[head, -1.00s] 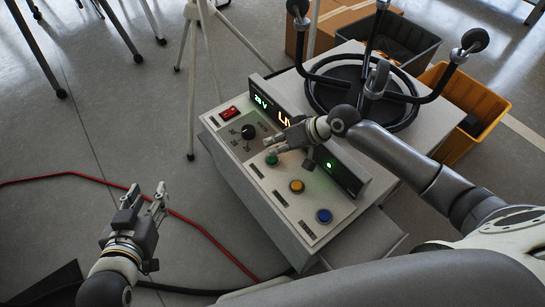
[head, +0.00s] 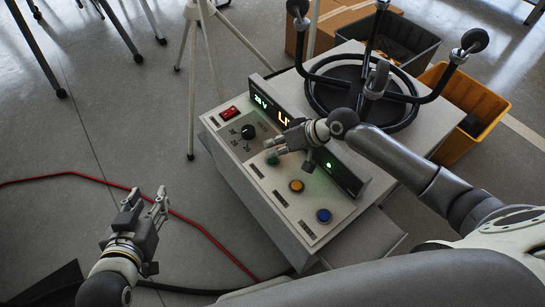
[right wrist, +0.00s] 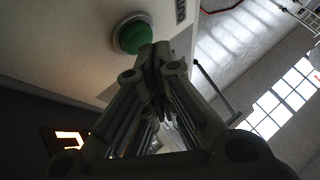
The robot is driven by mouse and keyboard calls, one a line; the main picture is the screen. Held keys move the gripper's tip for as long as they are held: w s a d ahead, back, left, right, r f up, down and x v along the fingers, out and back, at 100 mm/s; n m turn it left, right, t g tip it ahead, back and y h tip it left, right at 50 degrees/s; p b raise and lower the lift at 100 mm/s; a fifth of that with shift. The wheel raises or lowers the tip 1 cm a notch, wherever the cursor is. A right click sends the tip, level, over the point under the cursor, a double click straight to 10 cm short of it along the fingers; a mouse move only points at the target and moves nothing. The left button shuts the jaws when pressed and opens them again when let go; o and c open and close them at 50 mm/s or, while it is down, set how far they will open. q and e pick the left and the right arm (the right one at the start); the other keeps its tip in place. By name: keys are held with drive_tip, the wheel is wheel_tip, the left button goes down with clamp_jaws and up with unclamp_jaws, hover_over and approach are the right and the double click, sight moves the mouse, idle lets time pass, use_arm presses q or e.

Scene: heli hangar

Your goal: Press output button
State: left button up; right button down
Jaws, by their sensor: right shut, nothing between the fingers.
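A grey-white power unit (head: 243,170) has a sloped control panel. A green button (head: 271,159) sits on the panel, partly covered by my right gripper (head: 271,147). In the right wrist view the green button (right wrist: 133,36) is large and round with a grey rim, just beyond the closed fingertips (right wrist: 160,54). The tips overlap its lower edge in that view; I cannot tell whether they touch it. My right gripper is shut and empty. My left gripper (head: 146,198) is open and empty over the floor at the left.
The panel also has a red switch (head: 229,112), a black knob (head: 248,131), an orange button (head: 296,186), a blue button (head: 323,215) and a raised lit display (head: 264,102). A black ringed frame (head: 365,85) stands on top. A red cable (head: 205,232) crosses the floor.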

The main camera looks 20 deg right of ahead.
use_arm(q)
drive_tip(key=shift+w+d+r, duration=0.15)
drive_tip(key=shift+w+r, duration=0.1)
drive_tip(key=shift+r, duration=0.15)
use_arm(e)
drive_tip(key=shift+f, duration=0.4)
drive_tip(key=shift+r+p, duration=0.35)
drive_tip(key=shift+p, duration=0.05)
drive_tip(key=shift+r+p, duration=0.3)
drive_tip(key=shift+p, duration=0.05)
use_arm(q)
drive_tip(key=s+a+f+g+y, duration=0.1)
drive_tip(key=s+a+f+g, duration=0.2)
drive_tip(key=s+f+g, duration=0.2)
drive_tip(key=shift+s+f, duration=0.75)
drive_tip(key=shift+s, duration=0.6)
use_arm(e)
drive_tip(key=shift+r, duration=0.2)
